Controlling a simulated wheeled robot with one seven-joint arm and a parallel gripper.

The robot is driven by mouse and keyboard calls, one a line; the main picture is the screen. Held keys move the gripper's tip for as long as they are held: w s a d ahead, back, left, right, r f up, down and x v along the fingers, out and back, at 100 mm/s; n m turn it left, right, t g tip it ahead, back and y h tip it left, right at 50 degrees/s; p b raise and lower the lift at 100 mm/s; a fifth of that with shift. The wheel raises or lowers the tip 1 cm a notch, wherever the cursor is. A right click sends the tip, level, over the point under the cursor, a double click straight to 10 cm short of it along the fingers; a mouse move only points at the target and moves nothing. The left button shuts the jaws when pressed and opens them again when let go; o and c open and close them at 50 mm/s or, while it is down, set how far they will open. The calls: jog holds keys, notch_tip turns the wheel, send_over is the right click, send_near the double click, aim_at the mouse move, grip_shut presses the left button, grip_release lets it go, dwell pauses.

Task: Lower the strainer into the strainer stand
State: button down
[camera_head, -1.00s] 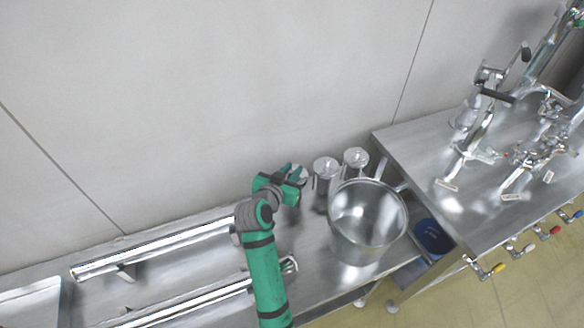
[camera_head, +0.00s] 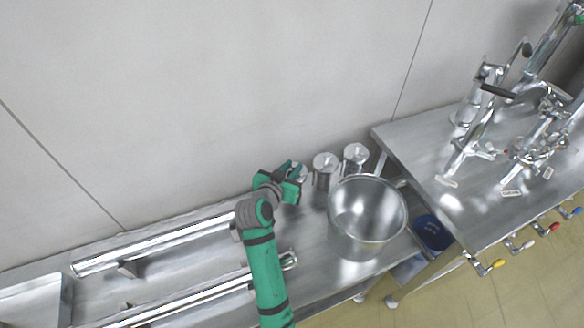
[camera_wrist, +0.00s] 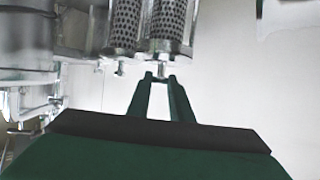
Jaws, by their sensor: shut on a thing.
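My gripper (camera_wrist: 160,78) is shut on a small metal stub at the end of a perforated metal strainer (camera_wrist: 168,22) in the wrist view. In the head view my green gripper (camera_head: 293,186) is by the wall at the back of the steel bench, just left of two metal canisters; the strainer is mostly hidden there. A second perforated cylinder (camera_wrist: 125,22) hangs close beside the held one in the wrist view, with its own stub. I cannot clearly make out the strainer stand, nor whether the held strainer sits in it.
Two metal canisters (camera_head: 325,163) and (camera_head: 355,155) stand right of my gripper. A large steel pot (camera_head: 367,215) stands in front of them. A blue bucket (camera_head: 432,234) is below, right of the pot. A higher table (camera_head: 450,215) with metal fittings is at right.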

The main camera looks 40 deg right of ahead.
jog(key=c, duration=1.5)
grip_release()
jog(key=shift+s+f, duration=0.1)
jog(key=shift+f, duration=0.05)
jog(key=v, duration=1.1)
